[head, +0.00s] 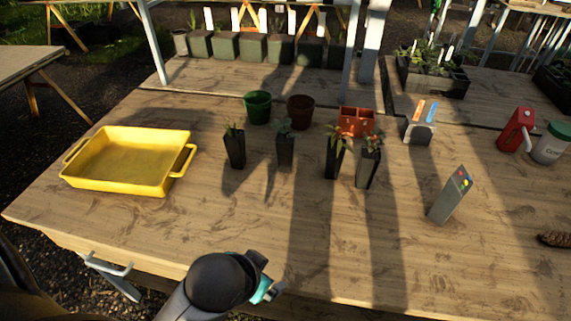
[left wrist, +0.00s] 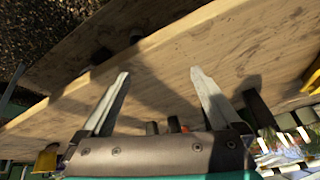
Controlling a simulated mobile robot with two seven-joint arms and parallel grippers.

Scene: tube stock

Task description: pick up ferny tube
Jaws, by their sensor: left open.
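Several black square tube pots with seedlings stand upright on the wooden table in the head view. The leftmost tube (head: 235,150) has thin, fine green leaves and looks most like the ferny one, though the leaves are small to judge. The second tube (head: 285,150) has blue-green leaves. The third tube (head: 334,160) has longer green and reddish leaves, and the fourth tube (head: 368,167) shows red among its leaves. My left gripper (head: 268,288) is at the table's front edge, well short of the tubes. In the left wrist view its two fingers (left wrist: 160,78) are apart with nothing between them.
A yellow tray (head: 103,184) lies at the left. The table's front middle is clear.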

